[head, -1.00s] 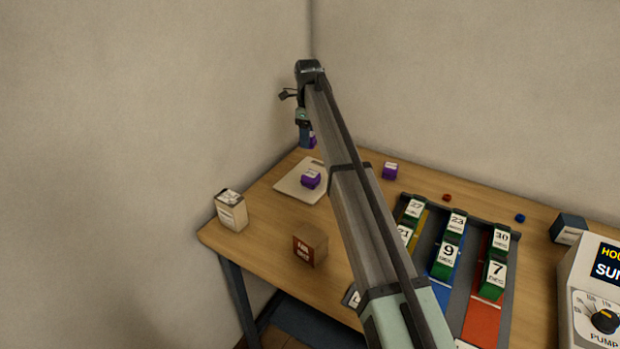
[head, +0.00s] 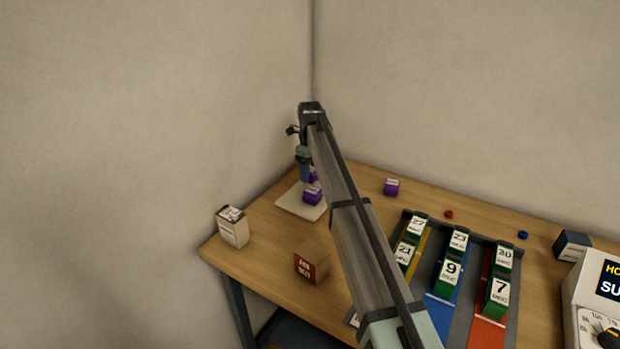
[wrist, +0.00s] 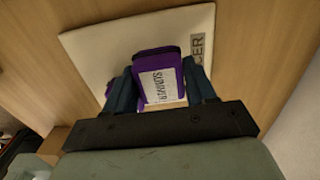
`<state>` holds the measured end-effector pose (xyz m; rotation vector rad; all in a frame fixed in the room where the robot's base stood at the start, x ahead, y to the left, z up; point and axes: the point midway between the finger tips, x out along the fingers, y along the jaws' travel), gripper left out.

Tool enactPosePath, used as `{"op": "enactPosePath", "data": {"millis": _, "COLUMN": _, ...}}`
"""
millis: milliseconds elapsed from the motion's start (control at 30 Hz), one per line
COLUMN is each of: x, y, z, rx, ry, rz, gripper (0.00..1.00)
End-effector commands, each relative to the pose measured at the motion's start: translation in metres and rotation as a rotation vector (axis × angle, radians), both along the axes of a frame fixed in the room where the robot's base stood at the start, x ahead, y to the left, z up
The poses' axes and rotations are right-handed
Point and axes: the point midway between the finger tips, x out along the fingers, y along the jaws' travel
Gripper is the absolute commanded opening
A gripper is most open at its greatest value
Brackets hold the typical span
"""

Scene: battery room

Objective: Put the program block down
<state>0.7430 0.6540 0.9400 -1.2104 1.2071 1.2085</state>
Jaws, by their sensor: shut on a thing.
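The program block is a purple block with a white label (wrist: 158,78), seen in the wrist view between my two dark blue fingers. My gripper (wrist: 160,88) is shut on it. In the head view my gripper (head: 306,176) points down over the pale board (head: 290,206), and the held block (head: 313,177) is mostly hidden behind the fingers. The board also shows in the wrist view (wrist: 90,45), below the held block. A second purple block (head: 312,196) stands on the board close by. I cannot tell whether the held block touches the board.
A third purple block (head: 391,187) stands on the table (head: 350,262). A rack (head: 430,308) with several green-and-white blocks is at right. Walls are close behind.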

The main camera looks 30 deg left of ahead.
Motion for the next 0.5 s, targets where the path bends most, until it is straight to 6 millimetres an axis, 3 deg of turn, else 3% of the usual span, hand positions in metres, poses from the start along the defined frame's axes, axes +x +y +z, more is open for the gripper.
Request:
{"op": "enactPosePath", "data": {"millis": 200, "x": 0.0, "y": 0.0, "z": -0.026, "rx": -0.001, "ry": 0.001, "rz": 0.0, "gripper": 0.23}}
{"op": "enactPosePath", "data": {"millis": 500, "x": 0.0, "y": 0.0, "z": -0.027, "rx": 0.0, "ry": 0.0, "rz": 0.0, "gripper": 0.23}}
